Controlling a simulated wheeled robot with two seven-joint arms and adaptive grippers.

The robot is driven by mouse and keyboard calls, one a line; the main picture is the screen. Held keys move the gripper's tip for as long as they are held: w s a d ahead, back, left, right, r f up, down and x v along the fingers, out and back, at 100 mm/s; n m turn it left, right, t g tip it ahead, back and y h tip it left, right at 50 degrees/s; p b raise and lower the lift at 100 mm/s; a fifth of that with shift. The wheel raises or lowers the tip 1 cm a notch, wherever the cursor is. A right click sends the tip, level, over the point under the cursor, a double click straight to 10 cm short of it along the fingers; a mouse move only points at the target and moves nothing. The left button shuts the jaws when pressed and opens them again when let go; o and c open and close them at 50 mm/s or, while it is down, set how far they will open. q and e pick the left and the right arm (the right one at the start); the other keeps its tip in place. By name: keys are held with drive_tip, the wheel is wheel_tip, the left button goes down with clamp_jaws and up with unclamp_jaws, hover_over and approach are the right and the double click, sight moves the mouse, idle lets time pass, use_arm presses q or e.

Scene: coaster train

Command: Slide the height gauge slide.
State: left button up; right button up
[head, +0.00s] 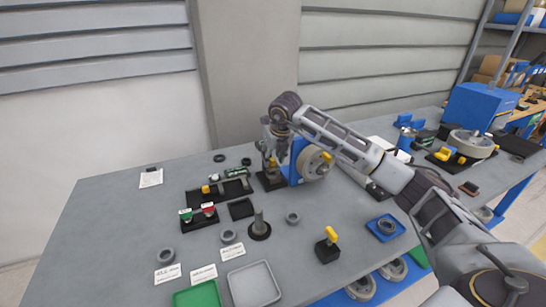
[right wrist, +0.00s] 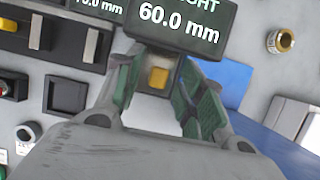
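The height gauge (head: 269,182) stands on the table at the middle, on a dark base. Its dark display in the right wrist view (right wrist: 185,22) reads 60.0 mm. Its slide has a small yellow block, seen in the head view (head: 273,163) and in the right wrist view (right wrist: 158,78). My right gripper (head: 275,148) is at the gauge. In the right wrist view its two green-padded fingers (right wrist: 162,85) are spread, one on each side of the yellow block, with gaps visible. The head view partly hides the gauge behind the gripper. My left gripper is not in view.
A blue device with a round grey wheel (head: 314,163) stands just right of the gauge. A grey tray (head: 253,285) and green tray (head: 197,296) lie in front.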

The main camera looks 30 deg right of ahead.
drive_tip(key=v, duration=1.2)
idle(0.5)
drive_tip(key=shift+a, duration=0.15)
